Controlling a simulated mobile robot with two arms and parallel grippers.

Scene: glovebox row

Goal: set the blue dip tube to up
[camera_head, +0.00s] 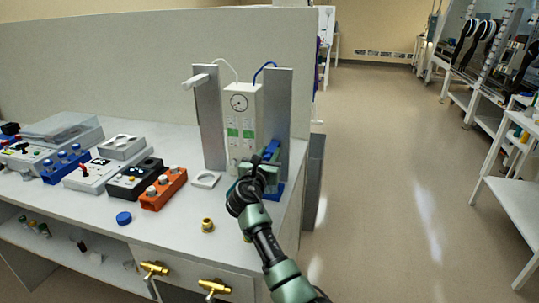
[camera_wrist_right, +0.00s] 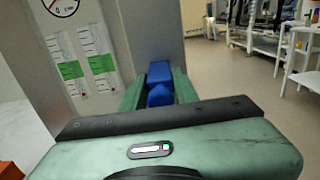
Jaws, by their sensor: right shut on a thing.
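The blue dip tube (camera_head: 272,147) is at the front of the right grey upright panel, low beside the white unit. In the right wrist view its blue body (camera_wrist_right: 160,73) lies between the two green fingers. My right gripper (camera_head: 266,161) is shut on it; the wrist view also shows this gripper (camera_wrist_right: 158,90) from behind. The fingers and wrist hide part of the tube, so I cannot tell its exact angle. My left gripper is in neither view.
The white unit (camera_head: 240,120) with a dial stands between two grey panels (camera_head: 209,125). A white tube (camera_head: 196,81) juts from the left panel. An orange box (camera_head: 163,189), a blue cap (camera_head: 124,218) and a brass fitting (camera_head: 207,225) sit on the bench. The floor (camera_head: 390,190) at right is clear.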

